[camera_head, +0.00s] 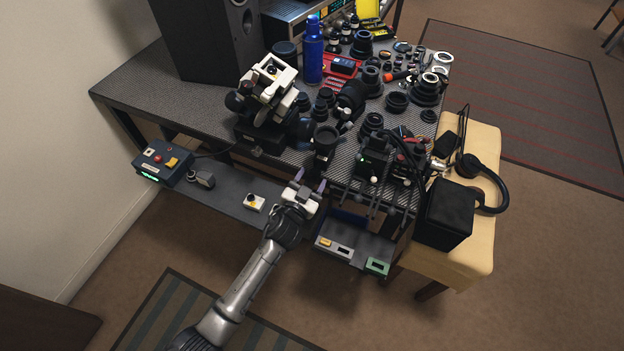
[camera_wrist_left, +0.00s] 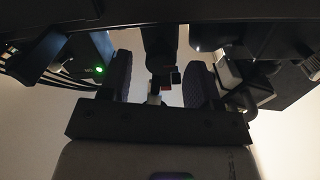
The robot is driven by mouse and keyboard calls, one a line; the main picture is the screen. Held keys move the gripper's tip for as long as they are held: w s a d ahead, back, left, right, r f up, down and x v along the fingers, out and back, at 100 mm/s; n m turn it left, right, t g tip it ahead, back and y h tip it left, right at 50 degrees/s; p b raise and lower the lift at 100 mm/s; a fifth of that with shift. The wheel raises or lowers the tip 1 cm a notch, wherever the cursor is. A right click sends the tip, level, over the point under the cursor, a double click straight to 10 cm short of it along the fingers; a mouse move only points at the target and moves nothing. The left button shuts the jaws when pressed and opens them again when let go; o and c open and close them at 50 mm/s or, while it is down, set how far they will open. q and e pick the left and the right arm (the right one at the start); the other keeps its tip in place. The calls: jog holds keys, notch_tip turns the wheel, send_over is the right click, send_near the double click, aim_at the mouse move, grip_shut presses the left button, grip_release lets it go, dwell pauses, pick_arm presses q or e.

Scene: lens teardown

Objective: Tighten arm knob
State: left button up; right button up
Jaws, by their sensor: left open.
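My left gripper (camera_head: 309,183) is at the front edge of the workbench in the head view, its two purple-padded fingers pointing toward the bench. It is open. In the left wrist view the fingers (camera_wrist_left: 160,80) stand apart, with a dark upright part (camera_wrist_left: 160,45) visible between or beyond them. I cannot tell whether anything touches the pads. A black cylindrical piece on a stand (camera_head: 325,140) is just beyond the fingertips. I cannot clearly pick out the arm knob. My right gripper is not in view.
A white-and-black microscope-like device (camera_head: 268,88) stands left on the bench. A blue bottle (camera_head: 312,50) and several lens parts (camera_head: 397,101) crowd behind. A control box (camera_head: 162,160) sits on the lower shelf (camera_head: 225,195).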

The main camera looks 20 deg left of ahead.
pick_arm(q)
jog(key=shift+w, duration=0.5)
jog(key=shift+c, duration=0.2)
jog(key=c, duration=0.9)
